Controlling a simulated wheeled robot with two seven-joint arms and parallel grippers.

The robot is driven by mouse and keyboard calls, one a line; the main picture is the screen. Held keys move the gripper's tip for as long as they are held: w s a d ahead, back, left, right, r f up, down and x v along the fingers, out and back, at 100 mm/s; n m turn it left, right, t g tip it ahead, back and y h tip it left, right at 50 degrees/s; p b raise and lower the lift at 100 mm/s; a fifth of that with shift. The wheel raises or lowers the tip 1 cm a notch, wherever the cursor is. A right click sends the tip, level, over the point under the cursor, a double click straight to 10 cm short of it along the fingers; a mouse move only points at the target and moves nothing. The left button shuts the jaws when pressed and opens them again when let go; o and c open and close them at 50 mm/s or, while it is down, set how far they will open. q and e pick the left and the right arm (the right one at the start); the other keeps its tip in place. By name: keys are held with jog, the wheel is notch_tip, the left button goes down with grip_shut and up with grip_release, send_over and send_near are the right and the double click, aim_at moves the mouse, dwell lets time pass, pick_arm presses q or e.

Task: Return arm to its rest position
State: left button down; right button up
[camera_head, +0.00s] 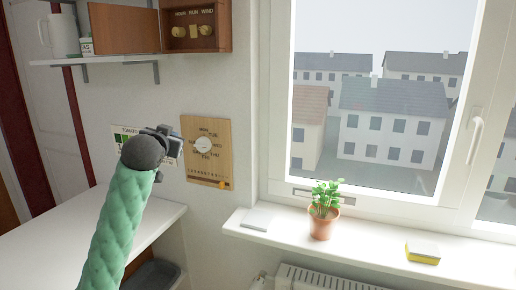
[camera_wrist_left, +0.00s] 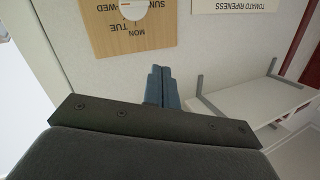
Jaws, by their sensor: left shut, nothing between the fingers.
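My left arm, in a green quilted sleeve, reaches up from the bottom left in the head view. Its left gripper (camera_head: 172,142) is in front of the wall, just left of a wooden weekday dial board (camera_head: 205,172). In the left wrist view the gripper's blue-grey fingers (camera_wrist_left: 162,88) are together with nothing between them. The dial board (camera_wrist_left: 130,38) shows there at the top, apart from the fingers. My right gripper is in neither view.
A white counter (camera_head: 50,246) lies below the arm. A tomato ripeness poster (camera_head: 125,131) is partly hidden behind the gripper. The windowsill (camera_head: 380,252) holds a potted plant (camera_head: 322,222) and a yellow-grey sponge (camera_head: 423,252).

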pick_arm(q)
jog(key=s+d+f+g, duration=0.25)
jog(key=s+f, duration=0.35)
jog(key=f, duration=0.7)
jog(key=s+d+f+g, duration=0.1)
jog(key=s+f+g, duration=0.35)
jog(key=f, duration=0.85)
jog(key=s+d+f+g, duration=0.1)
jog(key=s+d+f, duration=0.1)
jog(key=s+f, duration=0.85)
jog(key=s+d+f+g, duration=0.2)
jog(key=s+f+g, duration=0.1)
jog(key=s+f, duration=1.1)
jog(key=s+d+f+n+g+h, duration=0.1)
jog(key=s+f+g, duration=0.3)
jog(key=s+f, duration=1)
jog(key=s, duration=0.3)
jog(key=shift+d+f+n, duration=0.3)
jog(key=shift+d, duration=0.1)
